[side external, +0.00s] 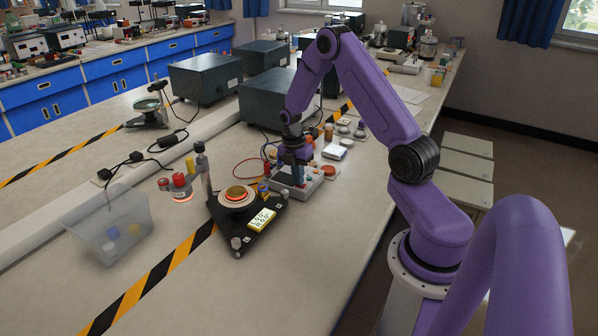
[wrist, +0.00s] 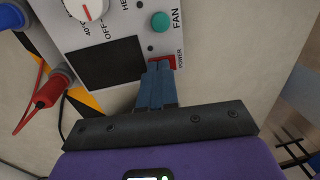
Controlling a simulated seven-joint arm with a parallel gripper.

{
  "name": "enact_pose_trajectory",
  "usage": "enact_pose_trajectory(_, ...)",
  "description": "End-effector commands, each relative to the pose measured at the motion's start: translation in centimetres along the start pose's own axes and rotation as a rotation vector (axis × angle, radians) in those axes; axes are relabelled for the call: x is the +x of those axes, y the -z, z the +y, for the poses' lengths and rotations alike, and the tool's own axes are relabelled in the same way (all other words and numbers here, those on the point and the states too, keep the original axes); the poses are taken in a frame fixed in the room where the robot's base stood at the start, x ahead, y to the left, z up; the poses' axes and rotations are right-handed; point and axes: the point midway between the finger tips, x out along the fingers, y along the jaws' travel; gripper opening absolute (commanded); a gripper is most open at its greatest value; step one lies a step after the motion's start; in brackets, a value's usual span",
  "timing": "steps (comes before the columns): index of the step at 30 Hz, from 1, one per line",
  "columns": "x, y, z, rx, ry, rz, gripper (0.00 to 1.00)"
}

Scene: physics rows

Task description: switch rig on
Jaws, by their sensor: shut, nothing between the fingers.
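The rig's control box (side external: 296,188) is a pale panel on the bench, with wires at its left side. In the wrist view its panel shows a dark display (wrist: 105,63), a white dial (wrist: 86,8), a green FAN button (wrist: 161,22) and a red POWER switch (wrist: 163,62). My gripper (wrist: 157,68) is shut and empty, its blue fingertips together at the POWER switch and covering part of it. Whether they touch or press it I cannot tell. In the side view my gripper (side external: 297,172) points down over the box.
A clear bin (side external: 115,235) is further left. Dark cabinets (side external: 272,100) stand behind. Bare bench lies in front.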

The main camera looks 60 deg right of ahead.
Motion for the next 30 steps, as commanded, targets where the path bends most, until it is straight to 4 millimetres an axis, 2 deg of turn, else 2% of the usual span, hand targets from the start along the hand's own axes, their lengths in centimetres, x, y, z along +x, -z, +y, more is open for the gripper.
enact_pose_trajectory(5,-1.5,0.0,0.1,-0.001,-0.004,-0.001,0.00)
enact_pose_trajectory(15,-8.4,0.0,0.2,0.000,-0.007,-0.002,0.00)
enact_pose_trajectory(21,-11.9,0.0,0.2,-0.001,-0.006,-0.001,0.00)
enact_pose_trajectory(25,-13.2,0.0,0.1,0.000,-0.003,-0.001,0.00)
enact_pose_trajectory(30,-13.9,0.0,0.1,-0.001,-0.001,0.000,0.00)
